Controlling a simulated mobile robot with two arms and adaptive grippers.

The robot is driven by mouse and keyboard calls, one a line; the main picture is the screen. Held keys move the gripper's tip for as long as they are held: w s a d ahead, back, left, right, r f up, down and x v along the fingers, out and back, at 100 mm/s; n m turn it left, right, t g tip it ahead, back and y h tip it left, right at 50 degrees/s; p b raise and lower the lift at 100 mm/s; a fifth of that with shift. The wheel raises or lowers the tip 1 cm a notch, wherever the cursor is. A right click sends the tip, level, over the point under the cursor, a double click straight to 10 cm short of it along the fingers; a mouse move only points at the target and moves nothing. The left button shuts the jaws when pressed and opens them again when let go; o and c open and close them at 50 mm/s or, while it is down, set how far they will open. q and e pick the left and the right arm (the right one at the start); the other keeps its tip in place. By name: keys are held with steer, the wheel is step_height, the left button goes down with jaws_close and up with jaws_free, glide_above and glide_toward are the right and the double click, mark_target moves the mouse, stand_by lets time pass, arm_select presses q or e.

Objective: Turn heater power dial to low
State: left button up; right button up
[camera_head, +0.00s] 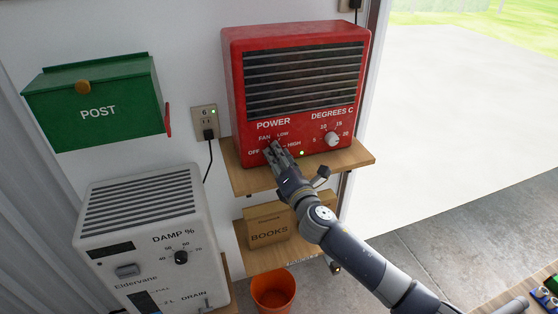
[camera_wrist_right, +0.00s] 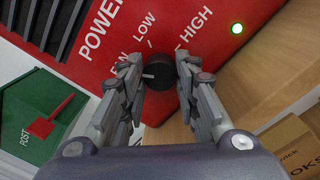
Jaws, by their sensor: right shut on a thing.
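The red heater (camera_head: 300,30) stands on a wooden shelf against the wall. Its power dial is hidden behind my right gripper (camera_head: 272,150) in the head view, with OFF, FAN, LOW and HIGH labels around it. In the right wrist view the black power dial (camera_wrist_right: 158,76) sits between the fingertips of my right gripper (camera_wrist_right: 160,72), which is shut on it. A pale mark on the dial's face points left in that view, toward the FAN side; part of the scale is hidden by the left finger. My left gripper is not in view.
The temperature dial (camera_head: 332,139) is right of my gripper, with a green light (camera_head: 302,153) between. A green post box (camera_head: 95,105), a grey dehumidifier (camera_head: 140,240), a books box (camera_head: 268,232) and an orange bucket (camera_head: 273,292) are nearby. The wooden shelf (camera_head: 345,164) lies just below.

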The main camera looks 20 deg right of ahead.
steer(key=m+b, duration=0.1)
steer(key=m, duration=0.4)
steer(key=shift+m+h, duration=0.3)
steer(key=shift+m, duration=0.1)
steer(key=m, duration=0.6)
steer(key=shift+h, duration=0.3)
steer(key=shift+m, duration=0.4)
steer(key=o, duration=1.1)
steer(key=shift+s, duration=0.1)
steer(key=s, duration=1.2)
steer(key=shift+f, duration=0.35)
steer(key=shift+w, duration=0.1)
